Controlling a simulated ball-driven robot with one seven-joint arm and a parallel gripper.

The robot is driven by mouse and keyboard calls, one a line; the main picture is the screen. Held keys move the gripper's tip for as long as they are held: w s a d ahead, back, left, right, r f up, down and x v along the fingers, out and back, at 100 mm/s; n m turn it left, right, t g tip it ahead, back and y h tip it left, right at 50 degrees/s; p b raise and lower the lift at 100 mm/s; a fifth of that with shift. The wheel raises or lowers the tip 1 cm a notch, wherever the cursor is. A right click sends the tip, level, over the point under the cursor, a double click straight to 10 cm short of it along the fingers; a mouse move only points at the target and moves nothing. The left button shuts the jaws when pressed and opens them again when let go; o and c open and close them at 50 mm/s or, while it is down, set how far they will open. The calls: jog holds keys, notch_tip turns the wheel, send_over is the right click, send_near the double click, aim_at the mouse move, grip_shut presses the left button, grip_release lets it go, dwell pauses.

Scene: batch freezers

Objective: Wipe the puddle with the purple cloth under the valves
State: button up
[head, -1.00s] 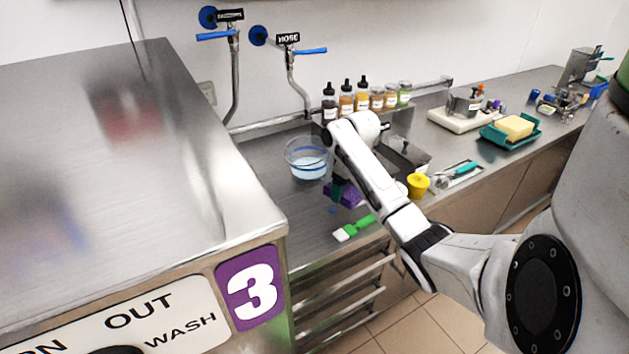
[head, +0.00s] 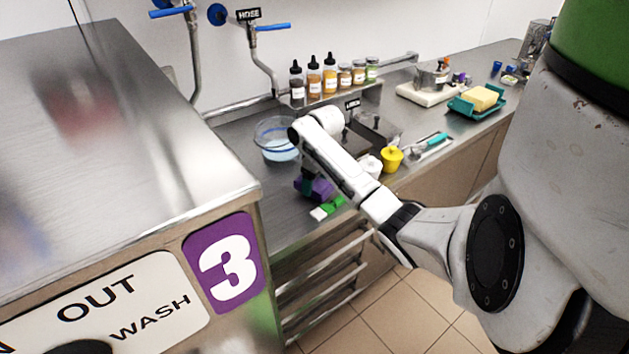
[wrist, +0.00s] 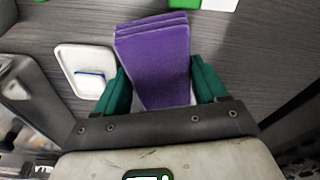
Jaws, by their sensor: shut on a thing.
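The folded purple cloth (head: 318,189) is in my gripper (head: 307,180), low over the steel counter below the valves. In the wrist view the cloth (wrist: 155,50) stands between the two green fingers of my gripper (wrist: 162,92), which are shut on it. Whether the cloth touches the counter I cannot tell. The valves are on the wall: one with a blue handle (head: 172,11) at the far left, and the one labelled HOSE (head: 270,27) beside it. I cannot make out the puddle in either current view.
A clear bowl (head: 279,140) stands behind the cloth. A yellow pot (head: 391,158) is to the right. Several bottles (head: 314,78) line the back. The machine marked 3 (head: 228,262) walls off the left.

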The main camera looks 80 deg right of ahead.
aim_at(315, 183)
jog(key=shift+f, duration=0.1)
dwell(0.7)
jog(key=shift+w+d+f+b, duration=0.15)
jog(key=shift+w+d+b, duration=0.75)
jog(key=shift+w, duration=0.15)
jog(key=shift+w+d, duration=0.4)
jog(key=shift+w, duration=0.1)
jog(key=shift+s+a, duration=0.1)
jog(key=s+a+p, duration=0.2)
jog(key=p, duration=0.2)
jog(key=shift+s, duration=0.15)
jog(key=shift+s+a+f, duration=0.15)
jog(key=shift+s+a, duration=0.05)
jog(key=shift+s, duration=0.1)
jog(key=shift+r+p, duration=0.35)
jog(key=shift+r, duration=2.65)
